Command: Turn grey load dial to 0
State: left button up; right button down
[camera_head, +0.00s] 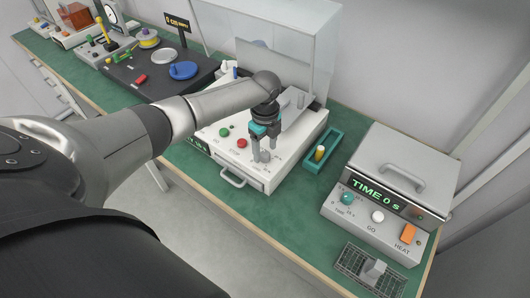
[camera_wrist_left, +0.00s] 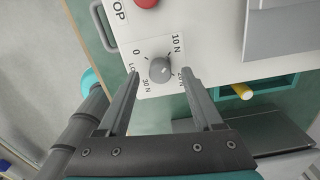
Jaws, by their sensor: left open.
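The grey load dial (camera_wrist_left: 160,70) shows in the left wrist view as a round knob on a pale plate. The marks 0, 10 N, 20 N and 30 N stand around it. Its pointer is too small to read with certainty. My left gripper (camera_head: 263,156) is open above the front panel of the white machine (camera_head: 222,159). In the left wrist view its two fingers reach toward opposite sides of the dial, apart from it. In the head view the gripper mostly hides the dial. My right gripper is not in view.
A green button (camera_head: 224,132) and red button (camera_head: 241,143) are on the same panel. A teal tray (camera_head: 333,139) holding a yellow-topped piece is to the right. A heater box (camera_head: 393,165) stands farther right. A clear cover rises behind the machine.

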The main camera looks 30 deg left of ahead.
pick_arm(q)
jog(key=shift+f, duration=0.8)
jog(key=shift+c, duration=0.2)
grip_shut()
